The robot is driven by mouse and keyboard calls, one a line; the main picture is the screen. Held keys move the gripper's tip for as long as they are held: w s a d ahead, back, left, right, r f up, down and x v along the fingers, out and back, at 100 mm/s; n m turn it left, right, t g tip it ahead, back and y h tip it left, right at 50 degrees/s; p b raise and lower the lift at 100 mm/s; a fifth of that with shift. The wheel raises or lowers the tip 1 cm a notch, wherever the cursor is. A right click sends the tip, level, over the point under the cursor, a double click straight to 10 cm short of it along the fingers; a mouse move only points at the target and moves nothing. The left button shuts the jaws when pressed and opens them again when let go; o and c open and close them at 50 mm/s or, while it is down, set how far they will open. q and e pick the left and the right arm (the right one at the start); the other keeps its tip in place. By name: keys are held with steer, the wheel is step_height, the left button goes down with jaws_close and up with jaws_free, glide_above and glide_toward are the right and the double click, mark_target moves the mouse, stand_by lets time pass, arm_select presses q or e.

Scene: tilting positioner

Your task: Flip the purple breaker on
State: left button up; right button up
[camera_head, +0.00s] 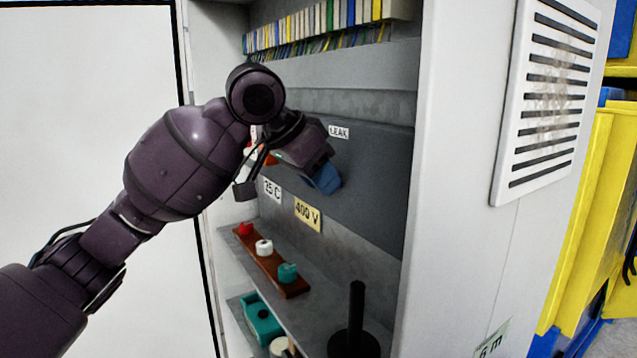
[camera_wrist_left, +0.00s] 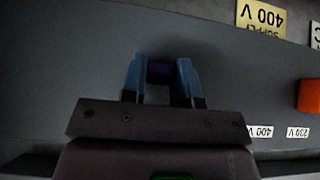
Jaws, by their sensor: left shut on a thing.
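The purple breaker (camera_wrist_left: 159,72) shows in the left wrist view as a small dark purple block on the grey panel (camera_wrist_left: 60,70). My left gripper (camera_wrist_left: 161,80) has its two blue fingertips on either side of the block and is shut on it. In the head view my left gripper (camera_head: 325,178) reaches into the cabinet against the dark grey panel (camera_head: 375,165). The breaker is hidden there behind the blue fingertips. I cannot tell the breaker's switch position. My right gripper is in neither view.
An orange part (camera_wrist_left: 309,96) sits on the panel beside my gripper. A shelf below holds a brown rack (camera_head: 296,288) with red, white and teal pieces, and a black upright post (camera_head: 356,310). The cabinet's side wall (camera_head: 455,200) bounds the right.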

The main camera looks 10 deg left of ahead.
arm_select(q)
steer(key=shift+w+d+r+g+y, duration=0.1)
steer(key=shift+r+g+y, duration=0.2)
steer(key=shift+g+y, duration=0.3)
steer(key=o, duration=0.9)
steer(key=b+v, duration=0.1)
steer(key=v, duration=0.9)
steer(key=shift+r, duration=0.35)
